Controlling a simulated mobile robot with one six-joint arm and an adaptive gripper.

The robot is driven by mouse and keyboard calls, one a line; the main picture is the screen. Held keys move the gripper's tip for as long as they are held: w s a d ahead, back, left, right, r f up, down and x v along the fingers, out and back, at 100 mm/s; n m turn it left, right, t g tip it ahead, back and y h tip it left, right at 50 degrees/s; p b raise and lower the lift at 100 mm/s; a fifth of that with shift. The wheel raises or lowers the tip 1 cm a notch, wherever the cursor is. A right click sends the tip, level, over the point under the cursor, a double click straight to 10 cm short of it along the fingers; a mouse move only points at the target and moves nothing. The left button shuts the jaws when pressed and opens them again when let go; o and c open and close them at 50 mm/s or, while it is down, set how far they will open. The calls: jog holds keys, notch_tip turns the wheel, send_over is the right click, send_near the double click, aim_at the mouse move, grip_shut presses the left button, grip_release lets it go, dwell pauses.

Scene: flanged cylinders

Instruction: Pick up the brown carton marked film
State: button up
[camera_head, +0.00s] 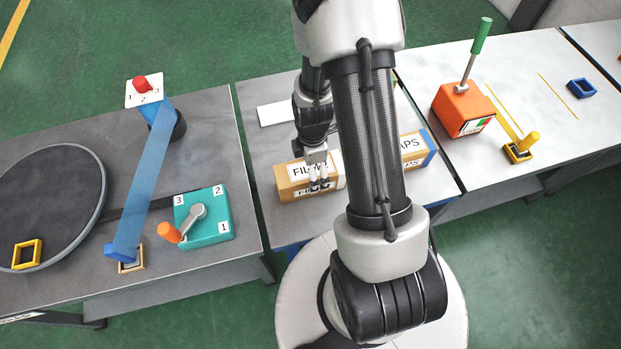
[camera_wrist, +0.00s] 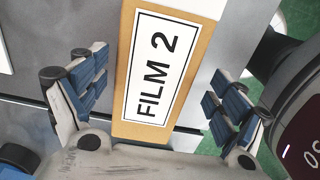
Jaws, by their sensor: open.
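The brown carton (camera_head: 286,183) with a white label lies on the middle table. Its label starts with "FIL" in the head view, and the rest is hidden by my gripper. In the wrist view the carton (camera_wrist: 193,70) reads "FILM 2" and lies between my fingers. My gripper (camera_head: 319,187) is above the carton in the head view. In the wrist view its two blue-padded fingers (camera_wrist: 158,104) are open, one on each side of the carton, with a gap on both sides.
A second carton (camera_head: 428,150) with a label ending in "APS" and a blue end stands to the right, partly behind my arm. A white plate (camera_head: 272,114) lies behind. The left table holds a teal box (camera_head: 218,228) with a crank; the right one holds an orange lever box (camera_head: 452,108).

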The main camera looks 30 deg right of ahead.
jog(key=shift+w+f+b, duration=0.2)
jog(key=shift+f+b, duration=0.45)
jog(key=shift+f, duration=0.9)
jog(key=shift+w+f+b, duration=0.15)
jog(key=shift+f+b, duration=0.5)
jog(key=shift+f, duration=0.9)
jog(key=shift+r, duration=0.1)
jog(key=c, duration=1.8)
jog(key=shift+o, duration=0.2)
notch_tip(320, 180, up, 20)
jog(key=p, duration=0.6)
jog(key=shift+p, duration=0.4)
